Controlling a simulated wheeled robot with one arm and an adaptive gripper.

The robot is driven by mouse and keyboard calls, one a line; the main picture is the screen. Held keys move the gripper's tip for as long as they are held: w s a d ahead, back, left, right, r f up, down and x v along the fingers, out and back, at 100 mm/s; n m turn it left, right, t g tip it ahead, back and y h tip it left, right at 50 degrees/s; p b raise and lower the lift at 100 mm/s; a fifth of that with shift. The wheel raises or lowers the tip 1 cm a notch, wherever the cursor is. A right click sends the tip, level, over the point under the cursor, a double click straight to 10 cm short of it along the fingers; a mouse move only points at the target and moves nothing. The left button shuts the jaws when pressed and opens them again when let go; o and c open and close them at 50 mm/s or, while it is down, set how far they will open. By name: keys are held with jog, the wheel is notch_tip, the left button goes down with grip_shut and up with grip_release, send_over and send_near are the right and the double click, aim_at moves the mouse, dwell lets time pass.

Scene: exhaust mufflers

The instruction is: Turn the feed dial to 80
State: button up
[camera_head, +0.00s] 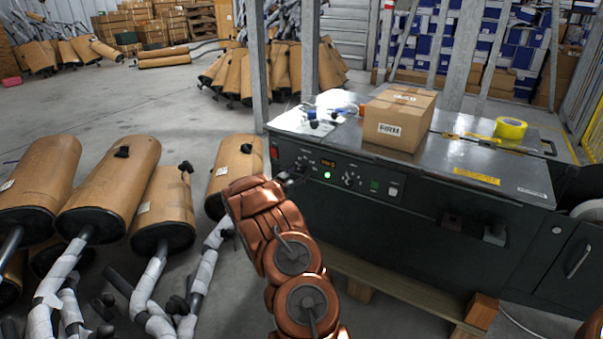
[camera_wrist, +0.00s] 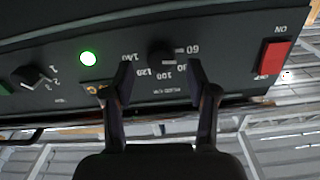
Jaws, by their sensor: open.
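The feed dial (camera_wrist: 160,52) is a small black knob on the dark front panel of the machine. In the wrist view its scale appears upside down, with 60, 80, 100, 120 and 140 around it. I cannot make out where its pointer stands. My gripper (camera_wrist: 161,78) is open, with one finger on each side below the dial in the picture; contact is not clear. In the head view my gripper (camera_head: 292,176) is at the left part of the panel and largely hides the dial area.
A green light (camera_wrist: 88,58), another knob (camera_wrist: 30,75) numbered 1 to 3 and a red switch (camera_wrist: 272,55) flank the dial. On the machine top (camera_head: 455,155) are a cardboard box (camera_head: 398,118) and yellow tape (camera_head: 510,128). Wrapped mufflers (camera_head: 110,190) stand left.

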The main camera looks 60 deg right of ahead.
jog(key=shift+d+f, duration=0.2)
jog(key=shift+d, duration=0.65)
jog(key=shift+w+d+r, duration=0.1)
jog(key=shift+d+r, duration=0.05)
jog(key=shift+d, duration=0.35)
grip_shut()
